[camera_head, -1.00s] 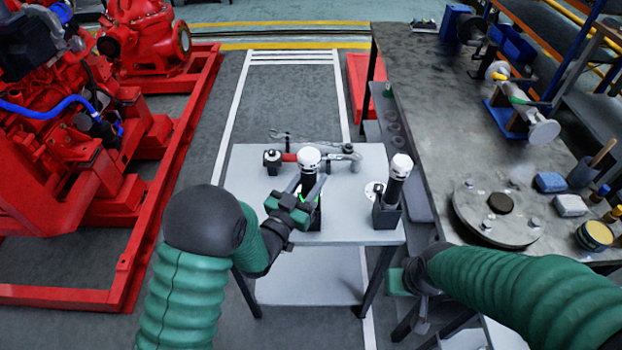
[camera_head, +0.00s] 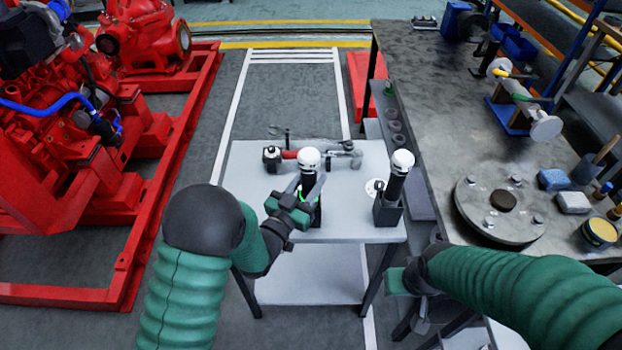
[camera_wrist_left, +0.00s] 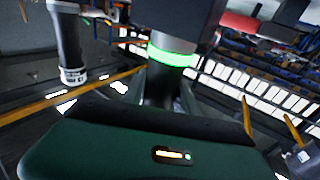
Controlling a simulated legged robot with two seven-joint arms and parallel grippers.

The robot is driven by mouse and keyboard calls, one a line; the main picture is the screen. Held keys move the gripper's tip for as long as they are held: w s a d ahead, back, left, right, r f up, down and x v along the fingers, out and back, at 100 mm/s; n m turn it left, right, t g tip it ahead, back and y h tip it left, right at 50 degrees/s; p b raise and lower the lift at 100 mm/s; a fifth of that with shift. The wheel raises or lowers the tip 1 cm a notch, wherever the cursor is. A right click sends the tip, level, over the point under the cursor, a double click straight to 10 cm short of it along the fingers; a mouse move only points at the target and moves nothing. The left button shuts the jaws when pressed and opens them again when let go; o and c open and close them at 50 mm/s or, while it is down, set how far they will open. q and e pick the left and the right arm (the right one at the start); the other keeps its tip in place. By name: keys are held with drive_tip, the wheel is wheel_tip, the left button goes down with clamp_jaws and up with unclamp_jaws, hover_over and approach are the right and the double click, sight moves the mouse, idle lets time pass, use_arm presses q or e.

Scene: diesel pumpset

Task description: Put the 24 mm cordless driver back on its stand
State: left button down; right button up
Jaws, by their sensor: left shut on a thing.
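My left gripper (camera_head: 306,194) is shut on a black cordless driver (camera_head: 308,174) with a white cap and a lit green ring. The driver is upright over the front middle of the small grey table. Its green ring (camera_wrist_left: 172,56) also shows in the left wrist view, beside a dark block (camera_wrist_left: 165,14). The gripper hides much of the driver's lower end, so I cannot tell whether it is seated in a stand. A second white-capped driver (camera_head: 399,176) stands upright in a dark stand (camera_head: 387,213) to the right. My right gripper (camera_head: 422,318) is low, right of the table; its jaws are unclear.
A red-handled tool (camera_head: 290,154) and other tools lie at the back of the small table (camera_head: 250,195). A workbench (camera_head: 430,110) with a round flange (camera_head: 470,205) is on the right. Red pump machinery (camera_head: 60,170) stands on the left. Floor behind the table is clear.

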use_arm(q)
drive_tip(key=shift+f, duration=0.1)
drive_tip(key=c, duration=0.9)
unclamp_jaws()
drive_tip(key=shift+o, duration=0.2)
drive_tip(key=shift+f, duration=0.15)
drive_tip(key=shift+s, duration=0.15)
drive_tip(key=p+v, duration=0.2)
drive_tip(key=v, duration=1.4)
drive_tip(key=shift+s+a, duration=0.25)
drive_tip(key=shift+a, duration=0.05)
